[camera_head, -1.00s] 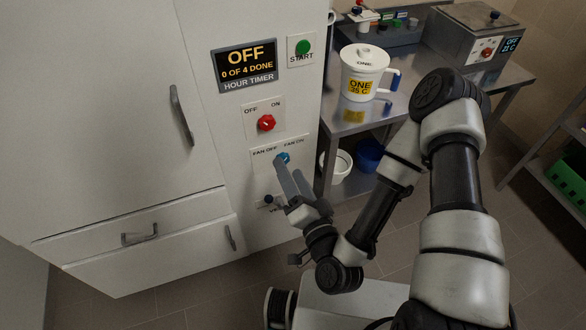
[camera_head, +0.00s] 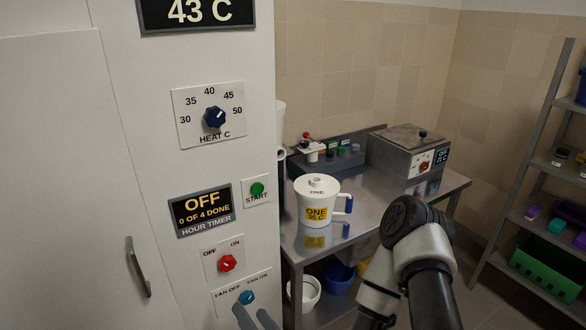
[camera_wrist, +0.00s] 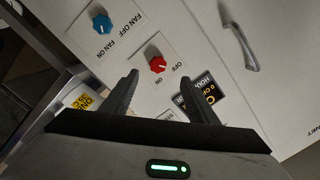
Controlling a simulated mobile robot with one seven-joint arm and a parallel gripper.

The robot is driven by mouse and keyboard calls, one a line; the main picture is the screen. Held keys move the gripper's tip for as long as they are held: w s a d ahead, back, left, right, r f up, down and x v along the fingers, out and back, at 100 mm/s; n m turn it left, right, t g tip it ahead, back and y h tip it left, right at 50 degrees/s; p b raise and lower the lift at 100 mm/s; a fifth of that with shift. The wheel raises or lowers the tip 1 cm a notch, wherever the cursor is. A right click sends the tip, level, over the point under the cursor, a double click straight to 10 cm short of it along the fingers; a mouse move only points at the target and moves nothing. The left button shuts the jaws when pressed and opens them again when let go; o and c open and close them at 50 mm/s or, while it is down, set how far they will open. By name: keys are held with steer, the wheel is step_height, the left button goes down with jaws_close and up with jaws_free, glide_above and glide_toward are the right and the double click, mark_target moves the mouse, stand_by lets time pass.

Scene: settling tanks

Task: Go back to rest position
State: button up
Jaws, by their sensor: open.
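The red off/on knob (camera_wrist: 156,65) appears in the gap between the fingertips, further off on the panel. The rest of my gripper is cut off in the head view.
The white cabinet (camera_head: 60,160) fills the left, with a handle (camera_head: 138,268), heat dial (camera_head: 214,117) and timer display (camera_head: 202,210). A steel table (camera_head: 375,212) at right holds a white jug (camera_head: 317,200) and a grey heated box (camera_head: 405,150). A shelf rack (camera_head: 500,215) stands far right.

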steer(key=w+d+r+n+g+h+p, duration=0.2)
steer(key=w+d+r+n+g+h, duration=0.1)
steer(key=w+d+n+g, duration=0.35)
steer(key=w+d+r+h+p, duration=0.15)
steer(key=d+r+h, duration=0.45)
steer(key=d+r, duration=0.65)
steer(key=s+d+r+m+g+p, duration=0.1)
steer(key=s+d+r+m, duration=0.1)
steer(key=s+r, duration=0.6)
steer(key=s+d+r+m+g+h+p, duration=0.1)
steer(key=s+d+r+m, duration=0.1)
steer(key=s+r, duration=0.6)
steer(key=s, duration=0.3)
steer(key=shift+d, duration=0.35)
steer(key=shift+r, duration=0.1)
